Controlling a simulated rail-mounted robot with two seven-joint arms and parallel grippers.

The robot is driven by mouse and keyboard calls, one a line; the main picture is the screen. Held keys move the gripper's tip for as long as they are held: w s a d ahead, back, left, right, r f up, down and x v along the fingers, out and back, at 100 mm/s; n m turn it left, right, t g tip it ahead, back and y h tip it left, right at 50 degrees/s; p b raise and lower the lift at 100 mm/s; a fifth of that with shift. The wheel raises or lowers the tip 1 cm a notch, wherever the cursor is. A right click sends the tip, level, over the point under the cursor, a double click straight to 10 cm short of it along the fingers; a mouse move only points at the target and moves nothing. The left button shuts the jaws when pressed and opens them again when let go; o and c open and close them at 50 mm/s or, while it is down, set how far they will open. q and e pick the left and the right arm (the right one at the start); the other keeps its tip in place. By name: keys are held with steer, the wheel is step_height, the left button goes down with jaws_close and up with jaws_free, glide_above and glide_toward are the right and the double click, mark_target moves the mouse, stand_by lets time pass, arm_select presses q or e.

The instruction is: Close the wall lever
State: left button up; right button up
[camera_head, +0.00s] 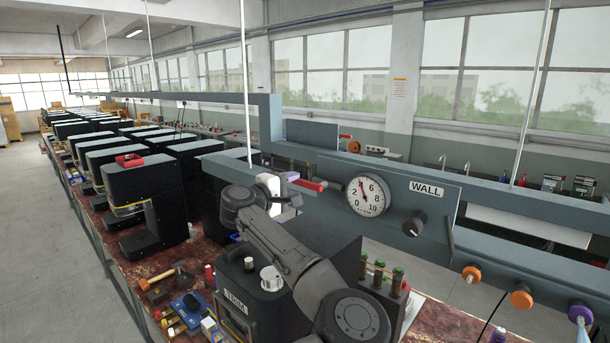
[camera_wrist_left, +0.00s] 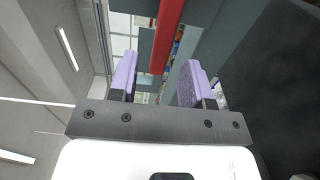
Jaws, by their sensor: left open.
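The wall lever (camera_head: 310,185) has a red handle lying roughly level at the left end of the WALL panel (camera_head: 440,197), left of the dial. My left gripper (camera_head: 291,187) is at the lever's left end, with its purple fingers open. In the left wrist view, the red lever handle (camera_wrist_left: 168,36) comes down from the top edge toward the gap between the two open fingertips (camera_wrist_left: 157,76). I cannot tell whether either finger touches it. My right gripper is not in view.
The panel carries a round gauge (camera_head: 366,196) and a black knob (camera_head: 414,223). Below my left arm is the TRIM box (camera_head: 237,305). Black machines (camera_head: 143,203) stand along the bench to the left. A hammer (camera_head: 158,281) and small tools lie on the red bench top.

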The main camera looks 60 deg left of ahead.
mark_target(299, 183)
arm_select(q)
steer(key=p+x, duration=0.1)
steer(key=x, duration=0.3)
steer(key=shift+w+p, duration=0.3)
steer(key=shift+w+a, duration=0.2)
steer(key=shift+w, duration=0.25)
steer(key=c, duration=0.7)
jaws_close()
